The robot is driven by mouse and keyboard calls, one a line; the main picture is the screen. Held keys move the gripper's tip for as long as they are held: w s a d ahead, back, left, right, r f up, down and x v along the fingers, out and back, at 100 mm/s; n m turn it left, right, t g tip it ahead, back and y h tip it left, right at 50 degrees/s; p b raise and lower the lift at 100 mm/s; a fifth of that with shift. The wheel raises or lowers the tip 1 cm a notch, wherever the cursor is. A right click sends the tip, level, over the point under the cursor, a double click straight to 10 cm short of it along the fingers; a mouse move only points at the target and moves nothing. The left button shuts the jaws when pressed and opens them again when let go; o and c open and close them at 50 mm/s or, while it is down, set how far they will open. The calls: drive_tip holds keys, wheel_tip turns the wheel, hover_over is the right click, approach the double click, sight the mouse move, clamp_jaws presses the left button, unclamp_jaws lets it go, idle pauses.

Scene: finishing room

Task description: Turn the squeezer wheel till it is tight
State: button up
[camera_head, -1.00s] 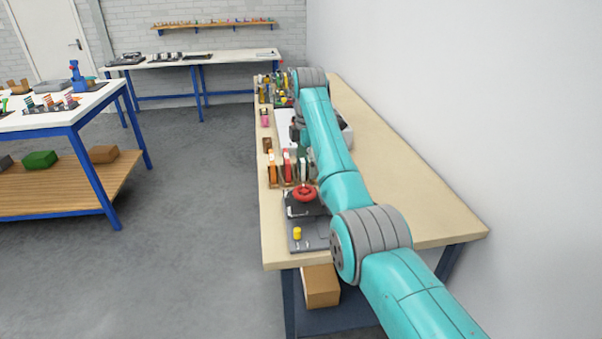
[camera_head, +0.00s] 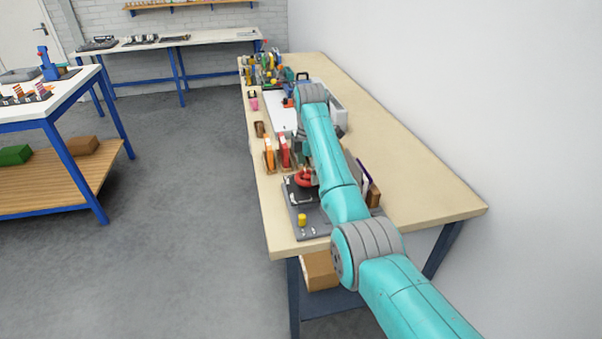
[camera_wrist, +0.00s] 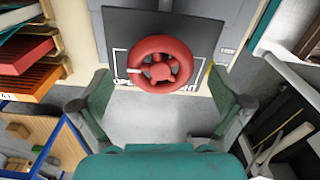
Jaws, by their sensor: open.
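The squeezer wheel is a red handwheel (camera_head: 305,178) on a dark base plate (camera_head: 309,222) on the wooden bench. In the wrist view the red wheel (camera_wrist: 160,65) shows whole, with spokes, a hub and a pale mark at its left. Lettering on the plate is partly hidden by the wheel. My gripper (camera_wrist: 158,105) is open and empty, its two fingers spread to either side of and below the wheel in the picture, apart from it. In the head view my arm partly hides the gripper and the wheel's right side.
Orange and red upright items (camera_head: 277,154) stand just behind the wheel. Tools (camera_head: 262,70) crowd the far end of the bench. The bench's right side (camera_head: 420,175) is mostly clear.

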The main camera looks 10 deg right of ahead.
drive_tip(key=shift+f, duration=0.45)
drive_tip(key=c, duration=1.1)
drive_tip(key=shift+c, duration=0.2)
